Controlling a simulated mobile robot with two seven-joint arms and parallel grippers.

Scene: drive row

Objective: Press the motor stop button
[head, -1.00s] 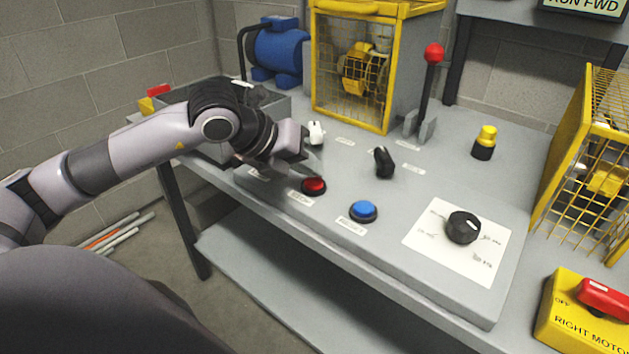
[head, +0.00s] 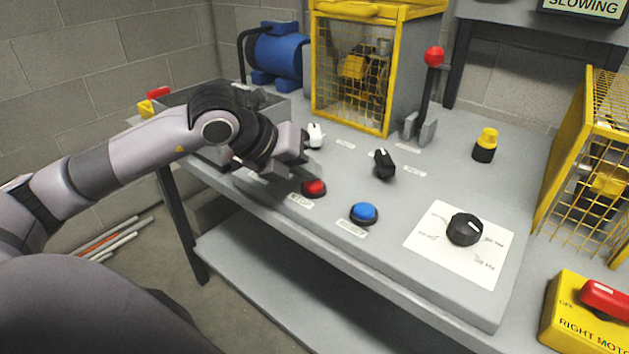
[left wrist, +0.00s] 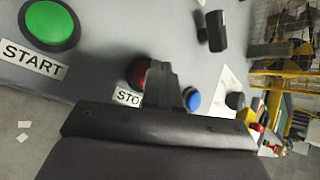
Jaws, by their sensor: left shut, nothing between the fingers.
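The red stop button (head: 314,187) sits at the front edge of the grey sloped panel, above a label reading STOP. My left gripper (head: 297,172) is shut and empty, pointing down right behind and beside the button in the head view. In the left wrist view the shut fingers (left wrist: 160,82) cover part of the red button (left wrist: 138,74) and its label. Whether they touch it cannot be told. The sign (head: 583,7) at the upper right reads SLOWING. My right gripper is not in view.
A green START button (left wrist: 50,24) lies left of the stop button in the wrist view. A blue button (head: 364,213), black dial (head: 464,229), black switch (head: 384,164) and red-knobbed lever (head: 430,85) stand to the right. A yellow cage (head: 350,65) stands behind.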

